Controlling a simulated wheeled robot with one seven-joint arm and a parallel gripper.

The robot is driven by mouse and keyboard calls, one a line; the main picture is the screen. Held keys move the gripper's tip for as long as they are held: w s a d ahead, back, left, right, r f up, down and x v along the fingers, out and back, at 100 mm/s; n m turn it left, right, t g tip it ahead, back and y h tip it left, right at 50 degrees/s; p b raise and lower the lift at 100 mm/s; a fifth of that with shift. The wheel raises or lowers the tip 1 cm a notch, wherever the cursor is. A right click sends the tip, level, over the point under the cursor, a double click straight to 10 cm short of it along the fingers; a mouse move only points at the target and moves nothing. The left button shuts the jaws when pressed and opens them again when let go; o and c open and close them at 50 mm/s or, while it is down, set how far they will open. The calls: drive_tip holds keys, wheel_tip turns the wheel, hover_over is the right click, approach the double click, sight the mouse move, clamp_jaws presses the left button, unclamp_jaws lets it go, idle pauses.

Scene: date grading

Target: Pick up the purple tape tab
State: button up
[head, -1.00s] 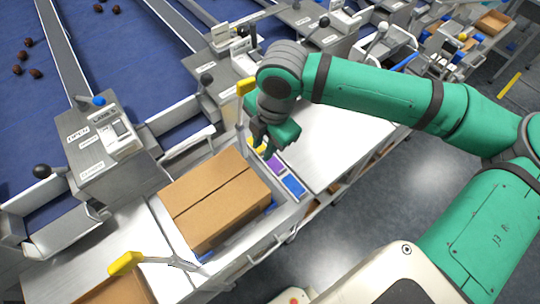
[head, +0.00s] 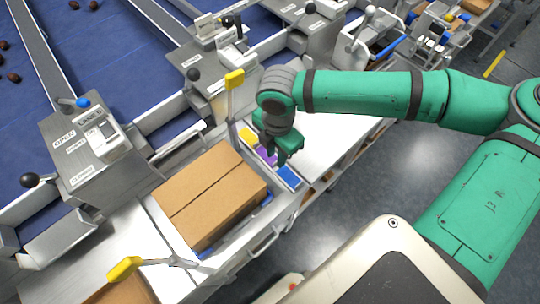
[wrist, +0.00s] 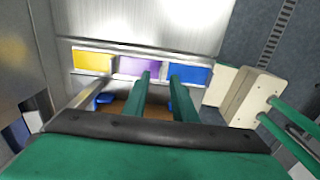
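The purple tape tab (wrist: 139,66) lies between a yellow tab (wrist: 92,61) and a blue tab (wrist: 188,74) in a row on a metal strip in the wrist view. In the head view the purple tab (head: 266,155) is partly hidden by my gripper (head: 283,160). In the wrist view my gripper (wrist: 160,76) has its two green fingers apart with nothing between them. The fingertips point at the right part of the purple tab and the left part of the blue one. I cannot tell their height above the tabs.
A closed cardboard box (head: 207,195) sits beside the tabs. Yellow-ended levers (head: 235,79) and (head: 125,268) rise at both ends of the box. A grey lane housing (head: 90,150) stands at the left. The metal table (head: 335,135) beyond the tabs is clear.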

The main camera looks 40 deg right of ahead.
drive_tip(key=shift+f, duration=1.35)
clamp_jaws()
